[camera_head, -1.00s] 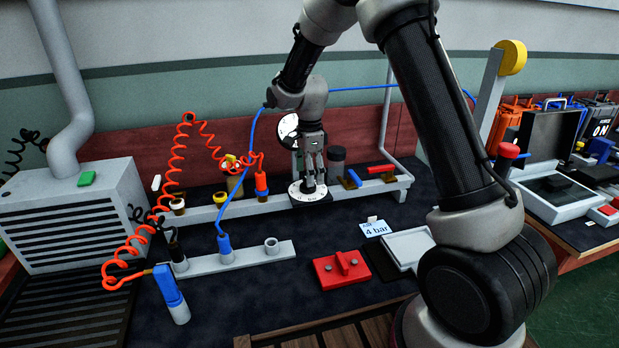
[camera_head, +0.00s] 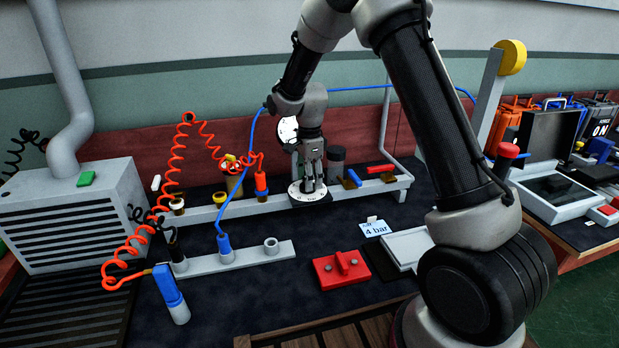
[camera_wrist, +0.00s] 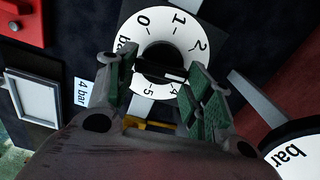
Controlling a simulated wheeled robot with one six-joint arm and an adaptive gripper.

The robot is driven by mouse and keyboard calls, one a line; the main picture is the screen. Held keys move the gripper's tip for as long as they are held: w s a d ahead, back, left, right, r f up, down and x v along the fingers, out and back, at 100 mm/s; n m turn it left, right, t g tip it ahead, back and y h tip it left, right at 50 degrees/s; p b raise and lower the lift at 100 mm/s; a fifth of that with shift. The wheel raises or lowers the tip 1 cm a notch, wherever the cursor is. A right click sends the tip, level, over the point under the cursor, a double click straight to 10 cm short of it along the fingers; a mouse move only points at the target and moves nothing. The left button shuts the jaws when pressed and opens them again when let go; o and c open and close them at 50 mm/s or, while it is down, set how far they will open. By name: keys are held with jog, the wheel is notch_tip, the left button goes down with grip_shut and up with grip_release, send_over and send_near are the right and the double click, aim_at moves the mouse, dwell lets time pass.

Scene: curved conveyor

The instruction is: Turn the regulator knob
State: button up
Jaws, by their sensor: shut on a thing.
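The regulator knob (camera_wrist: 160,54) is dark and sits at the middle of a white dial (camera_wrist: 157,29) marked with numbers and "bar". In the head view the dial (camera_head: 311,199) lies on the grey rail at the back of the bench. My gripper (camera_head: 313,184) points down over it and is shut on the knob. In the wrist view my gripper (camera_wrist: 162,75) has one green-padded finger on each side of the knob, and they hide part of the dial. A white gauge (camera_wrist: 294,154) marked "bar" is partly in view; its needle cannot be read. A card (camera_head: 375,228) reads "4 bar".
A blue hose (camera_head: 248,150) and an orange coiled hose (camera_head: 130,248) are left of my gripper. A red block (camera_head: 341,270) and a pale tray (camera_head: 409,246) lie in front. Dark bench surface between is clear.

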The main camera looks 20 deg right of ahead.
jog(key=n, duration=0.4)
jog(key=shift+w, duration=0.15)
jog(key=n, duration=0.3)
jog(key=shift+a+n, duration=0.1)
jog(key=shift+n, duration=0.2)
jog(key=n, duration=0.3)
jog(key=shift+w+n, duration=0.15)
jog(key=shift+n, duration=0.15)
jog(key=n, duration=0.3)
jog(key=shift+a+n, duration=0.15)
jog(key=shift+n, duration=0.15)
jog(key=n, duration=0.7)
jog(key=shift+a, duration=0.2)
jog(key=n, duration=0.4)
jog(key=shift+a+n, duration=0.1)
jog(key=shift+n, duration=1.9)
